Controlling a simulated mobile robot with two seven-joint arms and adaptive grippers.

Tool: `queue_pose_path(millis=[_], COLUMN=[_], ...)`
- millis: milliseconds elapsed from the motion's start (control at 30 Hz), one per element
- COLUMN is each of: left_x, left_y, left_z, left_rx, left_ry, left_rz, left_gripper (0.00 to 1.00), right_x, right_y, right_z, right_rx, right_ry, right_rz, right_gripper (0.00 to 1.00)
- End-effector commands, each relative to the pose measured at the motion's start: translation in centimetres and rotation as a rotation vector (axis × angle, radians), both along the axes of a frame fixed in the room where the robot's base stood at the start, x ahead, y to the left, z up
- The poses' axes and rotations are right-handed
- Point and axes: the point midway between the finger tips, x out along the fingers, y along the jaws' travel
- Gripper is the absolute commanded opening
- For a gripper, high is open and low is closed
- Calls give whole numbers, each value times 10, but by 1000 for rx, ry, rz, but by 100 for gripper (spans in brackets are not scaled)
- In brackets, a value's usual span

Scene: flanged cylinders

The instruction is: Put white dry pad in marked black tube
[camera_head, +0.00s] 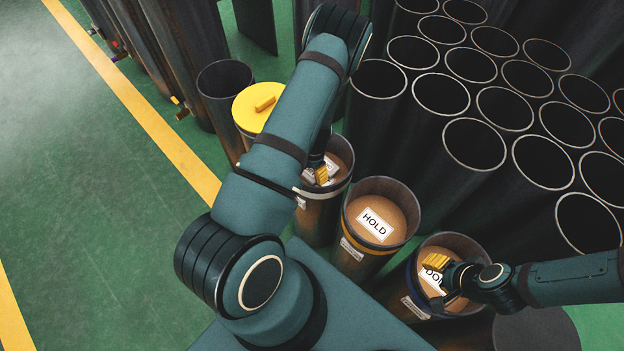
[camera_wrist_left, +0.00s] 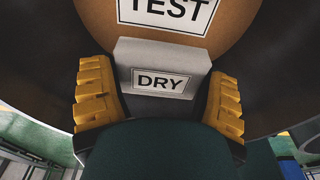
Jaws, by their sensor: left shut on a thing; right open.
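My left gripper (camera_head: 320,174) is shut on the white dry pad (camera_wrist_left: 165,58), a pale block labelled DRY, held between its yellow fingers in the left wrist view. It is at the mouth of the left black tube (camera_head: 318,213), which has a white band and brown inside. A TEST label (camera_wrist_left: 165,14) shows just beyond the pad. The middle tube (camera_head: 358,262) has a yellow band and a HOLD label. My right gripper (camera_head: 438,265) is open over the right tube (camera_head: 414,290), whose label is partly covered.
Many open dark tubes (camera_head: 477,143) crowd the right and back. A tube with a yellow lid (camera_head: 257,104) and an open dark tube (camera_head: 224,86) stand behind the left tube. Green floor with a yellow line (camera_head: 150,115) is clear at left.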

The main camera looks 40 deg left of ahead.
Motion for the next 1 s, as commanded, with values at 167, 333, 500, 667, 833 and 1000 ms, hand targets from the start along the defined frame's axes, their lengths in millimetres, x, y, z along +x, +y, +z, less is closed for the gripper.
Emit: queue_pose_path(millis=[167,333,500,667,833,1000], left_x=[0,0,0,0,0,0], left_y=[0,0,0,0,0,0], left_z=[-21,-42,-56,-54,-55,-55], left_rx=[1,0,0,1,1,1], left_ry=[-1,1,-1,-1,-1,-1], left_rz=[-2,-2,-3,-3,-3,-3], left_gripper=[48,48,48,48,100,100], right_x=[1,2,3,3,3,3], right_y=[0,0,0,0,0,0], right_z=[-7,-13,-16,-15,-16,-16], right_rx=[0,-1,-1,-1,-1,-1], right_ry=[-3,-6,-8,-8,-8,-8], right_rz=[-1,-1,-2,-2,-2,-2], right_gripper=[47,47,47,47,47,47])
